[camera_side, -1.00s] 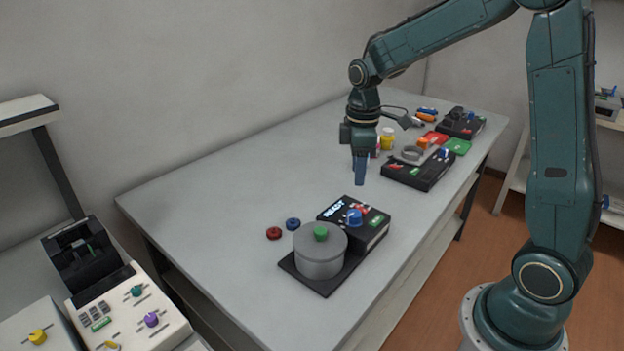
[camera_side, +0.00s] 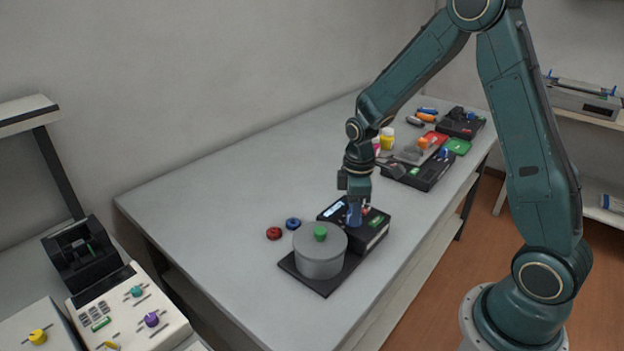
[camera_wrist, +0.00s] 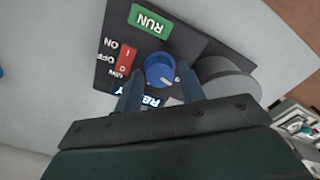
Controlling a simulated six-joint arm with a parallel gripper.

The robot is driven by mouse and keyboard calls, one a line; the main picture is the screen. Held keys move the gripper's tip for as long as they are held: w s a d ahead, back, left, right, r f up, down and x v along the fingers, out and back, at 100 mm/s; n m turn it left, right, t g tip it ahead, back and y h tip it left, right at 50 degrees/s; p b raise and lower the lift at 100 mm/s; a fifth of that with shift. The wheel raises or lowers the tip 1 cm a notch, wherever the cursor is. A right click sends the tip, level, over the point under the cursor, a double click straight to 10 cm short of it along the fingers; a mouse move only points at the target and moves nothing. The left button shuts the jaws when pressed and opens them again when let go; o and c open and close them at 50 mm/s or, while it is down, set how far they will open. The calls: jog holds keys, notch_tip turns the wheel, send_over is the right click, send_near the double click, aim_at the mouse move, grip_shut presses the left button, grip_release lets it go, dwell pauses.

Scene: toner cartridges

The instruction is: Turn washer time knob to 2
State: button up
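A black control unit (camera_side: 372,237) with a grey lidded drum (camera_side: 319,256) stands near the front of the table. Its blue knob (camera_wrist: 160,70) shows in the wrist view between a red ON/OFF switch (camera_wrist: 126,64), a green RUN button (camera_wrist: 149,20) and a lit display. My gripper (camera_wrist: 160,86) is open, one blue-grey finger on each side of the knob's near edge. I cannot tell whether the fingers touch it. The knob's setting and any number scale are not readable. In the side view my gripper (camera_side: 354,213) points down over the unit and largely hides the knob.
Red (camera_side: 274,233) and blue (camera_side: 293,224) rings lie left of the unit. Another black unit (camera_side: 420,172), a yellow jar (camera_side: 387,140) and small items stand behind. A cream panel with knobs (camera_side: 130,314) is at lower left. The table's left middle is clear.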

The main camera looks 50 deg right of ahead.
jog(key=c, duration=0.7)
jog(key=shift+m, duration=0.4)
jog(key=m, duration=0.3)
jog(key=shift+m, duration=2.1)
jog(key=o, duration=0.7)
